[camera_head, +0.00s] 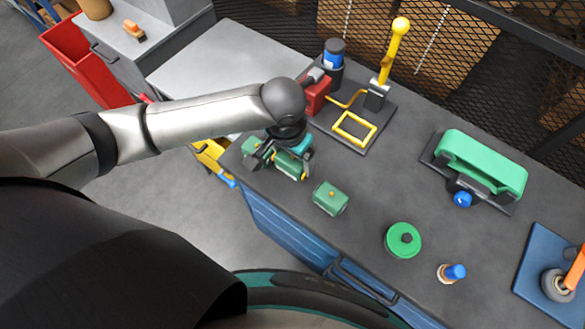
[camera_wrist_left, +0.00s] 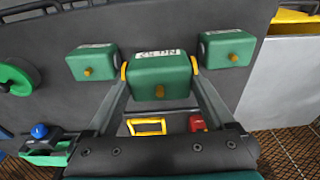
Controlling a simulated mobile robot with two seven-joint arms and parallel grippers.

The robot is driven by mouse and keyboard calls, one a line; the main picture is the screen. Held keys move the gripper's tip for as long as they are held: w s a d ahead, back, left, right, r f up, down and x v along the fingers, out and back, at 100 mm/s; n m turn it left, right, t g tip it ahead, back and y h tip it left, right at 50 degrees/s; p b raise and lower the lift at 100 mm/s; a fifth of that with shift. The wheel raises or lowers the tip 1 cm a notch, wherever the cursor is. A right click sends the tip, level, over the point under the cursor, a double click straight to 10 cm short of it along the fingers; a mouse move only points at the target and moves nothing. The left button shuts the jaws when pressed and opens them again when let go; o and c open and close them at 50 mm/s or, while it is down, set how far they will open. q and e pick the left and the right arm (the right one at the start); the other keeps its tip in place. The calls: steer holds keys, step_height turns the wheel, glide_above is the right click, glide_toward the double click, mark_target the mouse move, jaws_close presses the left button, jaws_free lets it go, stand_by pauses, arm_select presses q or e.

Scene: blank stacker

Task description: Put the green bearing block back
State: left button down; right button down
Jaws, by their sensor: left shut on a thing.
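My left gripper (camera_head: 288,158) is shut on a green bearing block (camera_wrist_left: 160,76). Its yellow-tipped fingers grip the block from both sides in the left wrist view. My right gripper is not in view.
Behind the gripper stands a fixture with a yellow frame (camera_head: 355,130), a yellow lever (camera_head: 390,60) and a red block (camera_head: 317,93).

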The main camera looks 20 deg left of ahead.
mark_target(289, 162)
arm_select(q)
steer(key=shift+f+b, duration=0.45)
steer(key=shift+f, duration=2.2)
steer(key=shift+f, duration=0.15)
jaws_free()
steer(key=r, duration=0.4)
steer(key=s+r+p, duration=0.1)
steer(key=r, duration=0.3)
steer(key=r+p, duration=0.1)
steer(key=r, duration=0.3)
steer(key=shift+s+a+r, duration=0.1)
steer(key=shift+s+a, duration=0.1)
steer(key=shift+a, duration=0.05)
